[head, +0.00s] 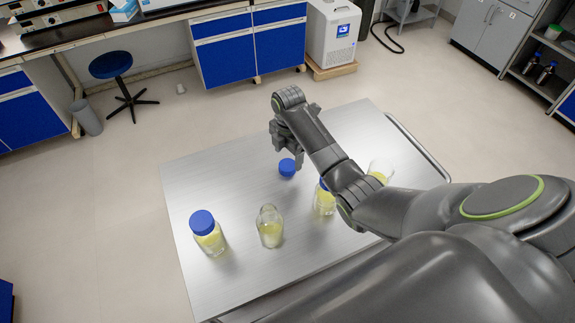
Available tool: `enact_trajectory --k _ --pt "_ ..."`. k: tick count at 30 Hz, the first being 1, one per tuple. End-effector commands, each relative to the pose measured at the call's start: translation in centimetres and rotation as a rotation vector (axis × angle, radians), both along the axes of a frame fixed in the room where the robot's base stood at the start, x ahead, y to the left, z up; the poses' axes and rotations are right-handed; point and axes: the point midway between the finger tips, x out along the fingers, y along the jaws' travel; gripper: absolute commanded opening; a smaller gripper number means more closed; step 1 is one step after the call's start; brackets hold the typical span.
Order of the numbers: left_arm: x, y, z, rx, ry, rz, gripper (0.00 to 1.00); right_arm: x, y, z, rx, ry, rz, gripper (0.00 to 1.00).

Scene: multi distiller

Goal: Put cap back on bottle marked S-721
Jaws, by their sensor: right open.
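A loose blue cap (287,167) lies on the metal table (215,170), near its middle. My right gripper (289,152) is open, just behind and above the cap; whether it touches the cap cannot be told. An uncapped clear bottle (270,228) with yellow liquid stands upright in front of the cap. A blue-capped bottle (209,236) of yellow liquid stands to its left. Another blue-capped bottle (324,203) stands to its right, partly hidden by my right arm. No S-721 marking is readable. My left gripper is out of view.
A glass vessel with yellow liquid (380,174) stands at the table's right, partly hidden by my arm. The table's left and back areas are clear. A blue stool (111,65) and lab benches stand beyond, across open floor.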

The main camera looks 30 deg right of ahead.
Motion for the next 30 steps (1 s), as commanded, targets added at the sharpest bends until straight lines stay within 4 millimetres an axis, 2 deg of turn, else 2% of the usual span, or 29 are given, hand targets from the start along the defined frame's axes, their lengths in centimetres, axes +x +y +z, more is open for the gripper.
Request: enact_trajectory --k 4,9,21,30 --pt "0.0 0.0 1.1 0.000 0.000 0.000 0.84 0.0 0.2 -1.8 0.001 0.005 -0.001 0.72" --pt "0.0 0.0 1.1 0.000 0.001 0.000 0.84 0.0 0.2 -3.6 0.001 0.002 0.001 0.72" --pt "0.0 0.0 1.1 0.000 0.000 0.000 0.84 0.0 0.1 -3.9 0.000 0.001 0.001 0.72" --pt "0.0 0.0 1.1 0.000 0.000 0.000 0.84 0.0 0.1 -3.9 0.000 0.001 0.000 0.34"
